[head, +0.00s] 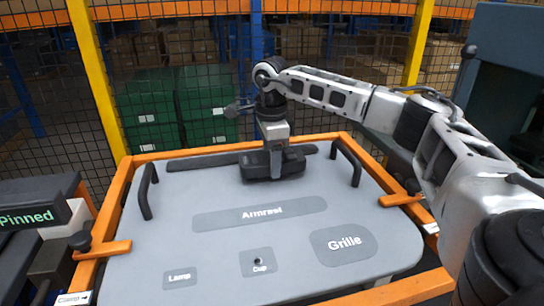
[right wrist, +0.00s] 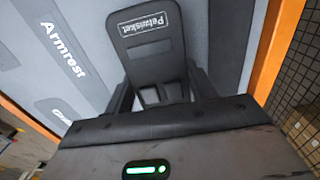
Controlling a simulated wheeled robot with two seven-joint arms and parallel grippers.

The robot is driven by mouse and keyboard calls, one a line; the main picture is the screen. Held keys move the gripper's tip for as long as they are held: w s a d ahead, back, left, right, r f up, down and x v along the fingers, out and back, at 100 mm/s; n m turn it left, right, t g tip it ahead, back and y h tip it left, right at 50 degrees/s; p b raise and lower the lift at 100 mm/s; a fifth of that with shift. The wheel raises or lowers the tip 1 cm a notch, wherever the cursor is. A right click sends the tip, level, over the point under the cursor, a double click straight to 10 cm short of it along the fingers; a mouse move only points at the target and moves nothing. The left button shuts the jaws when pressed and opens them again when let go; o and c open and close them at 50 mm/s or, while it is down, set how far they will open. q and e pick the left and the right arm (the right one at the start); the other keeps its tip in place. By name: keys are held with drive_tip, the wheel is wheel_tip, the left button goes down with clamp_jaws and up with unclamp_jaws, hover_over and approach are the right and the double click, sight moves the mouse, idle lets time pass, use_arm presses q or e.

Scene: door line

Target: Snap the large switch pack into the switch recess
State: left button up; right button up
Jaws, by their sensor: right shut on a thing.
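My right gripper (head: 275,158) points down at the far middle of the grey door panel (head: 170,225). It is shut on a dark, blocky switch pack (head: 293,166). In the right wrist view the dark pack (right wrist: 150,62) with a small white boxed label shows between the fingers of the right gripper (right wrist: 164,94). The pack is at a long dark strip (head: 205,160) along the panel's far edge, and it hides part of this strip. I cannot tell if this strip is the switch recess, or whether the pack is seated or just above the panel. My left gripper is out of view.
The panel has dark patches marked Armrest (head: 300,206), Grille (head: 340,244), Lamp (head: 181,279) and Cup (head: 258,262). Black handles (head: 147,190) stand at both sides. An orange frame (head: 118,200) surrounds it. A sign reading Pinned (head: 28,218) is at left.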

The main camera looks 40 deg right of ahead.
drive_tip(key=shift+f+b, duration=0.4)
drive_tip(key=shift+f, duration=0.7)
idle(1.4)
drive_tip(key=shift+s+f, duration=0.1)
drive_tip(key=shift+f, duration=0.05)
drive_tip(key=shift+c, duration=0.4)
drive_tip(key=shift+a+f, duration=0.1)
drive_tip(key=shift+c, duration=0.6)
drive_tip(key=o, duration=1.4)
drive_tip(key=shift+f, duration=0.1)
drive_tip(key=shift+c, duration=0.2)
drive_tip(key=shift+a, duration=0.1)
wheel_tip(320, 180, up, 17)
drive_tip(key=p, duration=0.1)
drive_tip(key=shift+d, duration=0.2)
